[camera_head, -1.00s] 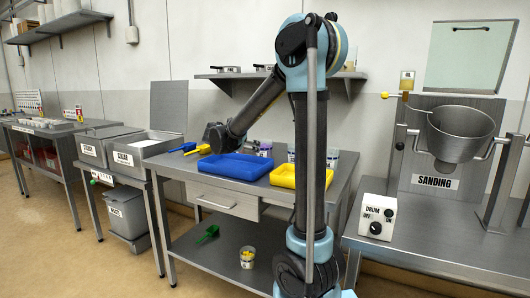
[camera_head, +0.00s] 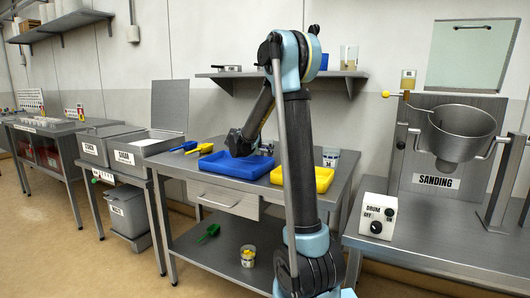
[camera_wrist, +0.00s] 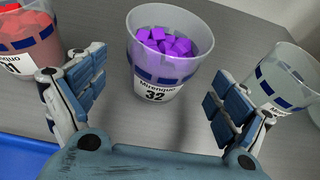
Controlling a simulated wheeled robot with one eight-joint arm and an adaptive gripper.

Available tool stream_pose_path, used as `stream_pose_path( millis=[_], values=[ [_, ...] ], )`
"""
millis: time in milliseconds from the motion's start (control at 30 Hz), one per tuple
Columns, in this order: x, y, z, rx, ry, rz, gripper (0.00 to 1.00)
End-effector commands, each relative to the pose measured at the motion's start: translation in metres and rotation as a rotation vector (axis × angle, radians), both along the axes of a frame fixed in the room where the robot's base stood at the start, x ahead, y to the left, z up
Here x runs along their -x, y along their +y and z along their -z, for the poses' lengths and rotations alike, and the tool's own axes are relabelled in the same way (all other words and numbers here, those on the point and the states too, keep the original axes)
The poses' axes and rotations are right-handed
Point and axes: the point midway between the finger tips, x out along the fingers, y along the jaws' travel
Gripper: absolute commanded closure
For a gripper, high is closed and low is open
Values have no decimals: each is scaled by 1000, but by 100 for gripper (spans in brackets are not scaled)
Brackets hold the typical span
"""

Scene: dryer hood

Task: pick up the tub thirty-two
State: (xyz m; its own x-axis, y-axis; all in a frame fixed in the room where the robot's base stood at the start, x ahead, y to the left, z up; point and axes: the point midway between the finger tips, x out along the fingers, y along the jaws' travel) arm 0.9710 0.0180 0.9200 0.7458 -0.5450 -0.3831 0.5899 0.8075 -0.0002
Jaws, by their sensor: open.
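Tub thirty-two (camera_wrist: 165,50) is a clear tub with purple cubes, a blue band and a label reading 32. It stands upright on the grey table in the wrist view. My gripper (camera_wrist: 158,80) is open, with one finger to the left and one to the right of the tub's near side. I see no contact between fingers and tub. In the head view my gripper (camera_head: 240,144) is above the back of the blue tray, and the tub there is too small and partly covered to make out clearly.
A tub of red cubes (camera_wrist: 30,35) stands to the left and a seemingly empty clear tub (camera_wrist: 285,75) to the right, close to the fingers. The blue tray (camera_head: 222,168) and yellow tray (camera_head: 322,180) lie in front. A shelf (camera_head: 290,73) hangs above.

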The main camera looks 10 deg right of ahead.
Motion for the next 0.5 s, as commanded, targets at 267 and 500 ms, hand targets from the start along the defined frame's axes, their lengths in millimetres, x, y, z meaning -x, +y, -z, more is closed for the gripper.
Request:
stream_pose_path(
  millis=[267,500],
  values=[
    [-25,-18,13,-1,1,0,8],
    [-25,-19,13,0,0,-1,13]
  ],
)
